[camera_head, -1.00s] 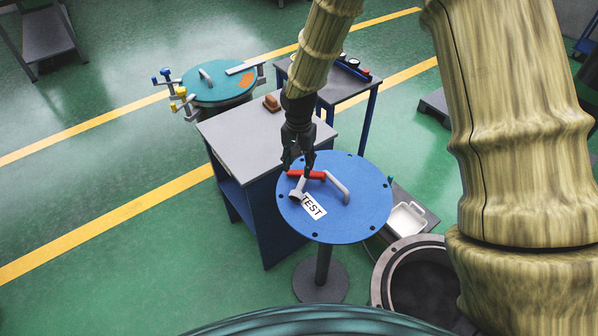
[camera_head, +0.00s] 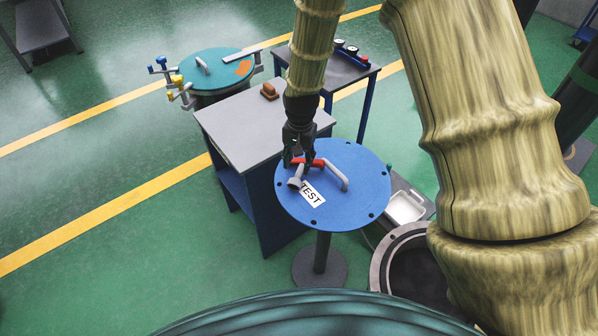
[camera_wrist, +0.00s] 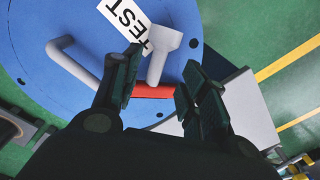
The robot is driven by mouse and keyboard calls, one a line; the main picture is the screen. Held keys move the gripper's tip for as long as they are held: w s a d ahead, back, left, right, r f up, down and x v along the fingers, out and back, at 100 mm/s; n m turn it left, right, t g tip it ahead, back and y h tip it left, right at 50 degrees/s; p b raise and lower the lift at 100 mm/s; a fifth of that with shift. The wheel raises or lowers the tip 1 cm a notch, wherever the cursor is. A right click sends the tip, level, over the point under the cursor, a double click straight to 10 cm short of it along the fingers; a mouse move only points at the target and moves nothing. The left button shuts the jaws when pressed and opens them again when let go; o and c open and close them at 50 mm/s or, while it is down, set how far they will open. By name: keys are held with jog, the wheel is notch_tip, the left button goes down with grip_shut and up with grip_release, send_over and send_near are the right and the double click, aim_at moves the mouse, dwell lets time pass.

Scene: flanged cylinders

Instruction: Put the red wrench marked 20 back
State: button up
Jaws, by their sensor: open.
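A wrench with a red handle (camera_wrist: 153,91) and a grey head (camera_wrist: 164,42) lies on the round blue flange disc (camera_head: 353,208). In the head view its red part (camera_head: 312,162) shows right beside my gripper (camera_head: 299,163). No number can be read on it. In the wrist view my open gripper (camera_wrist: 158,85) has its two fingers on either side of the wrench, with the grey head reaching out between them. I cannot tell whether the fingers touch it. The ends of the red handle are partly hidden by the fingers.
The disc carries a grey bent handle (camera_head: 338,176) and a TEST label (camera_head: 312,194). A grey-topped table (camera_head: 235,128) stands behind it, with a brown block (camera_head: 269,91). A teal-lidded vessel (camera_head: 215,68) is farther back. A white tray (camera_head: 405,207) and an open cylinder (camera_head: 385,262) are at right.

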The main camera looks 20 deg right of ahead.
aim_at(299, 172)
jog(key=shift+f, duration=0.65)
jog(key=shift+w+d+f+p, duration=0.15)
jog(key=shift+f+p, duration=0.4)
jog(key=shift+f, duration=0.1)
jog(key=shift+w+d+f+p, duration=0.1)
jog(key=shift+w+f+p, duration=0.05)
jog(key=shift+f+p, duration=0.75)
jog(key=shift+f, duration=1.05)
grip_shut()
